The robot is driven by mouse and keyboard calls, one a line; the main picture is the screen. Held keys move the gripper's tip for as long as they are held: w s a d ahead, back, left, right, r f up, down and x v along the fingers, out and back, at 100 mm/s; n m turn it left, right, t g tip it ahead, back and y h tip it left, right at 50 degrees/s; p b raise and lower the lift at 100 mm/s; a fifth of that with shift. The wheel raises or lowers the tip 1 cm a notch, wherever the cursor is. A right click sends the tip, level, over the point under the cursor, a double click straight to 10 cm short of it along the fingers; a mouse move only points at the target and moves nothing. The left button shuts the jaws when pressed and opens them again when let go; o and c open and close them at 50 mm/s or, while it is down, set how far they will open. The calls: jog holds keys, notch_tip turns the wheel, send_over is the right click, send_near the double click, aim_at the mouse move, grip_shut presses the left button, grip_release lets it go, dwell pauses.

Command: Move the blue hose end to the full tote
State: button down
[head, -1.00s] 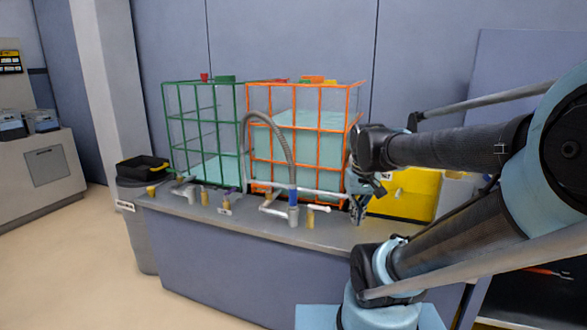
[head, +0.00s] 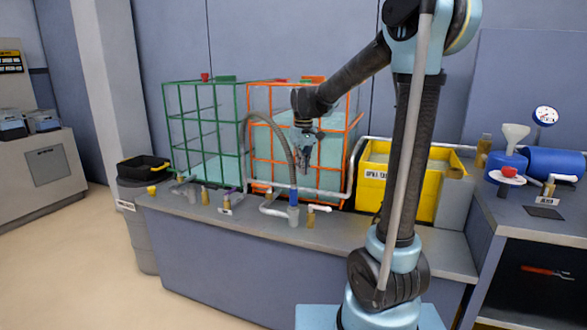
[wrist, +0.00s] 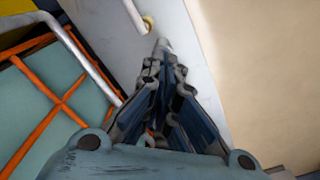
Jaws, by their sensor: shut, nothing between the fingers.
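The grey hose arches down to its blue hose end (head: 293,196), which sits upright at a grey pipe fitting (head: 293,213) in front of the orange-caged tote. The orange-caged tote (head: 258,151) holds pale teal liquid to a high level. The green-caged tote (head: 207,125), to its left, shows a low liquid level. My gripper (head: 304,171) is shut and empty, pointing down just above and right of the blue hose end. In the wrist view its closed fingers (wrist: 163,62) point over the grey counter; I cannot make out the blue hose end there.
White pipes and brass valves (head: 311,218) line the grey counter (head: 240,222). A yellow spill tray (head: 447,190) stands right of the orange-caged tote. A blue drum (head: 553,163), funnel and gauge are farther right.

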aim_at(293, 188)
jog(key=shift+n, duration=0.3)
jog(key=w+a, duration=0.1)
jog(key=w+a+f, duration=0.1)
jog(key=w+a, duration=0.1)
jog(key=shift+a, duration=0.2)
jog(key=shift+f, duration=2.85)
jog(key=shift+f, duration=0.35)
jog(key=shift+r, duration=0.15)
notch_tip(293, 188, up, 14)
jog(key=s+d+f+m, duration=0.1)
jog(key=s+d+m, duration=0.1)
jog(key=s+d, duration=0.65)
jog(key=s+d+f+m, duration=0.1)
jog(key=s+d+f, duration=0.3)
jog(key=s+f, duration=0.2)
jog(key=s+d+f+m+t, duration=0.1)
jog(key=s+d+f, duration=0.3)
jog(key=s, duration=0.5)
jog(key=s+d+f+m+t, duration=0.1)
jog(key=s+d+f+m, duration=0.1)
jog(key=s+d+f, duration=0.3)
jog(key=s+f, duration=0.3)
jog(key=shift+s+f, duration=0.15)
jog(key=shift+f, duration=0.05)
